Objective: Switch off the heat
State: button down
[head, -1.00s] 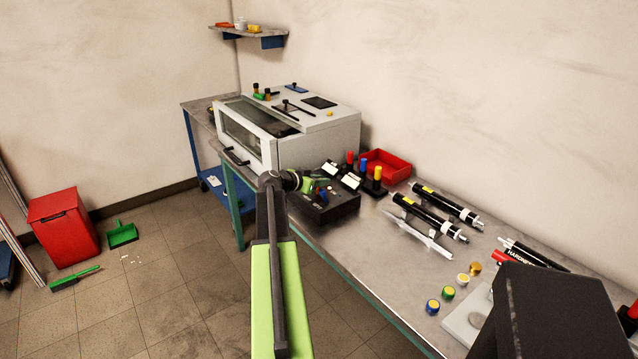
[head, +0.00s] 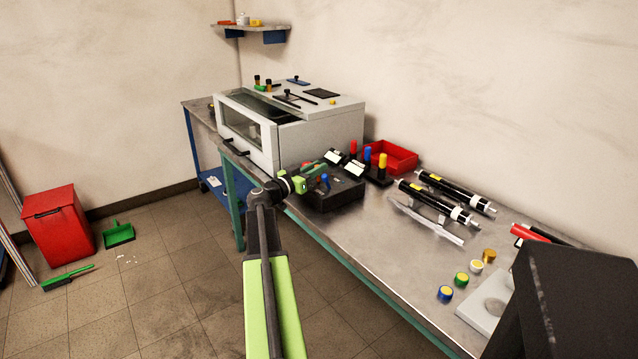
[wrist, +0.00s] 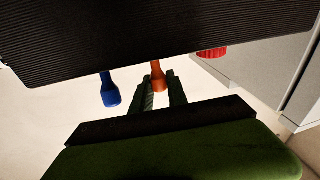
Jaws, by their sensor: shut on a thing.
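A black control box (head: 335,197) sits on the bench's front edge, beside the white oven-like cabinet. In the wrist view its ribbed dark face (wrist: 150,35) fills the top, with an orange lever (wrist: 157,72), a blue lever (wrist: 110,92) to its left and a red knob (wrist: 212,53) to its right. My gripper (wrist: 158,92) has its dark green fingers closed around the orange lever. The blue lever stands free beside the left finger. In the head view my gripper (head: 314,171) is at the box; the orange lever is too small to make out there.
The white cabinet (head: 320,142) with a glass front stands behind the box. Right of the box are red, blue and yellow-topped handles (head: 368,160), a red tray (head: 392,160) and black cylinders (head: 438,203). The floor (head: 150,290) in front is clear near my arm.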

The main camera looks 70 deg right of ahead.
jog(key=h+b, duration=0.1)
jog(key=b, duration=0.1)
jog(key=w+a+h+b, duration=0.1)
jog(key=b, duration=0.1)
jog(key=shift+f+n+g, duration=0.3)
jog(key=shift+f+n, duration=0.1)
jog(key=shift+w+a+r+h+b, duration=0.1)
jog(key=shift+r+h+b, duration=0.1)
jog(key=shift+h+b, duration=0.6)
jog(key=shift+r, duration=0.1)
jog(key=c, duration=1.3)
grip_release()
jog(key=shift+a+f, duration=0.2)
jog(key=b+v, duration=0.6)
jog(key=v, duration=1.1)
jog(key=shift+r+b, duration=0.25)
jog(key=shift+b, duration=0.1)
jog(key=shift+w, duration=0.2)
